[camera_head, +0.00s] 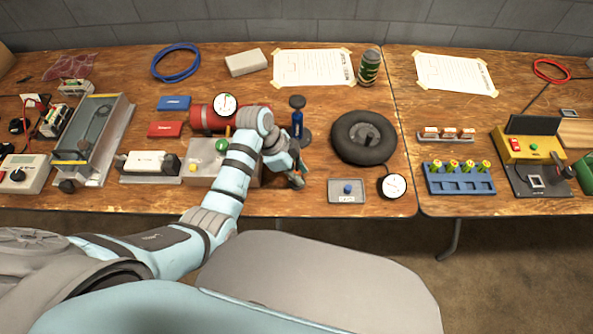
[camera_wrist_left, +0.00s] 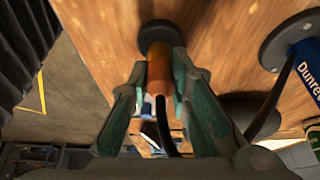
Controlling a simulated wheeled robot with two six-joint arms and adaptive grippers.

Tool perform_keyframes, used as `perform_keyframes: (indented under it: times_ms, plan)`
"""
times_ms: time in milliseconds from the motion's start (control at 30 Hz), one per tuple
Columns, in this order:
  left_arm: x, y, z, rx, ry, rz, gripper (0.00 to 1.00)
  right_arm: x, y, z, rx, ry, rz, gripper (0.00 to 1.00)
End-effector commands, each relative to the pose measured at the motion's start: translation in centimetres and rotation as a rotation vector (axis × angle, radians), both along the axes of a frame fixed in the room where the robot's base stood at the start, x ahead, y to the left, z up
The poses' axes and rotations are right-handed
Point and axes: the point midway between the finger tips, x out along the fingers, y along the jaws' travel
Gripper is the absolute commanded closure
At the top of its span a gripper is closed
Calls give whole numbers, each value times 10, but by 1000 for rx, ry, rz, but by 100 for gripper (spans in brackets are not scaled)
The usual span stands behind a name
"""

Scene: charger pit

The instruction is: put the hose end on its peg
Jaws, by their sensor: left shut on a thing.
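My left gripper (camera_head: 294,178) is near the front edge of the left table, in front of the blue pump (camera_head: 297,127). In the left wrist view its two fingers (camera_wrist_left: 160,95) are shut on the orange hose end (camera_wrist_left: 158,75). A black hose (camera_wrist_left: 166,125) runs from the hose end back between the fingers. A dark round piece (camera_wrist_left: 160,35) shows just beyond the hose end, over the wood; I cannot tell whether they touch. I cannot make out the peg for certain. The blue pump with its dark round base also shows in the left wrist view (camera_wrist_left: 305,62).
A black tyre (camera_head: 345,150) lies right of the pump. A round gauge (camera_head: 394,186) and a grey tray (camera_head: 336,198) with a blue knob are in front of it. A red tank (camera_head: 200,119) and a grey box (camera_head: 200,165) are left of my gripper.

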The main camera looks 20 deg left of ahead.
Motion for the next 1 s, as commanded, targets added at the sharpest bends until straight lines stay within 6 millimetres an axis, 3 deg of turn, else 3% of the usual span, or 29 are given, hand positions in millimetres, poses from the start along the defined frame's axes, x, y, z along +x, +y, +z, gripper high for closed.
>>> perform_keyframes:
  times_ms: [167, 200, 333, 667, 1000]
  plan:
    - [0, 0, -4, 0, 0, 0, 100, 0, 0, -3, 0, 0, 0, 60]
    - [0, 0, -4, 0, 0, 0, 80, 0, 0, -3, 0, 0, 0, 60]
    - [0, 0, -4, 0, 0, 0, 59, 0, 0, -2, 0, 0, 0, 60]
    - [0, 1, -1, 0, -2, 1, 58, 0, -4, -2, -5, 0, 1, 60]
    - [-5, 25, 58, 1, -4, 2, 58, 0, -1, -2, -2, 0, 1, 60]
